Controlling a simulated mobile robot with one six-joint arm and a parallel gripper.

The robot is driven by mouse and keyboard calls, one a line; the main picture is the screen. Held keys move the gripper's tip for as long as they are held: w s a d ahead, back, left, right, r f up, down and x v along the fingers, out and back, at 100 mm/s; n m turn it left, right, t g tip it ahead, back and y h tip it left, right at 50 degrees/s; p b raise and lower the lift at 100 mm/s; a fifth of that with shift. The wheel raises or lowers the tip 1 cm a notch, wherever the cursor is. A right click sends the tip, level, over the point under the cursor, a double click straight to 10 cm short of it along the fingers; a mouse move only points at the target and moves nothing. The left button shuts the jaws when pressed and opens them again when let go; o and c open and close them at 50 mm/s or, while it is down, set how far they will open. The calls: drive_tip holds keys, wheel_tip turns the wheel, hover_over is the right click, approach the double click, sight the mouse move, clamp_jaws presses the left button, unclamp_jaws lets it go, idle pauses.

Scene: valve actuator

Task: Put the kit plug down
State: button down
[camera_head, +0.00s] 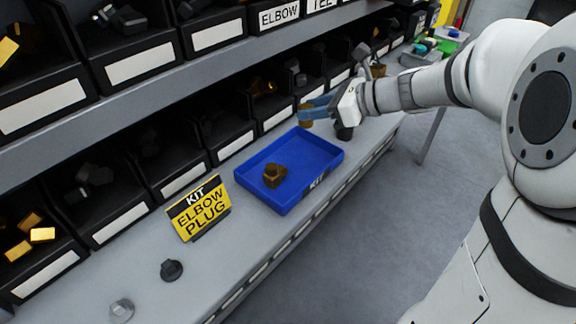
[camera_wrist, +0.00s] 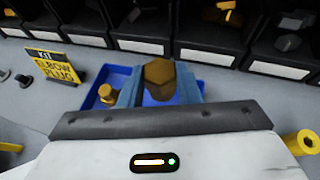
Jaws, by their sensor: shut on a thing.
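My gripper (camera_head: 308,108) has blue fingers and is shut on a brass-brown plug (camera_head: 305,115). In the wrist view the plug (camera_wrist: 160,76) shows a hexagonal head between the two fingers. My gripper holds it above the far end of the blue kit tray (camera_head: 313,158), near the row of bins. In the tray lies a brown elbow fitting (camera_head: 274,175), toward its near left end; it also shows in the wrist view (camera_wrist: 106,93), left of the fingers. The plug's lower end is hidden in the wrist view.
A yellow kit sign (camera_head: 199,207) reading elbow and plug stands left of the tray. A dark fitting (camera_head: 171,270) and a clear grey one (camera_head: 122,310) lie on the bench. Black bins (camera_head: 173,158) line the back, under a shelf of more bins. The tray's middle and right are empty.

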wheel_tip(320, 180, down, 10)
drive_tip(key=shift+w+f+b, duration=0.1)
drive_tip(key=shift+b, duration=1.1)
drive_tip(key=c, duration=1)
unclamp_jaws()
